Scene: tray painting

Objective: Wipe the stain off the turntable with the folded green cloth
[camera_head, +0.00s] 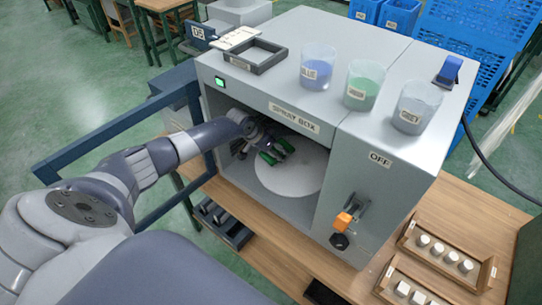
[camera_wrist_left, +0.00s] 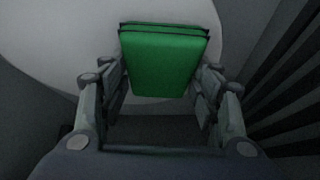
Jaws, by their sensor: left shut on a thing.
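The folded green cloth (camera_wrist_left: 163,64) is between the fingers of my left gripper (camera_wrist_left: 163,85) in the left wrist view, and the gripper is shut on it. In the head view my left gripper (camera_head: 274,150) reaches into the spray box, with green showing at the fingers. The turntable (camera_head: 291,178) is a pale round disc on the box floor, and it also shows in the left wrist view (camera_wrist_left: 60,42). The cloth is over the disc's edge area; I cannot tell whether it touches. I see no stain on the visible part of the disc. My right gripper is not in view.
The grey spray box (camera_head: 330,195) has walls and a roof close around my left arm. Cups of blue (camera_head: 317,70), green (camera_head: 363,85) and grey (camera_head: 415,107) stand on its top. Wooden trays (camera_head: 452,245) lie at right.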

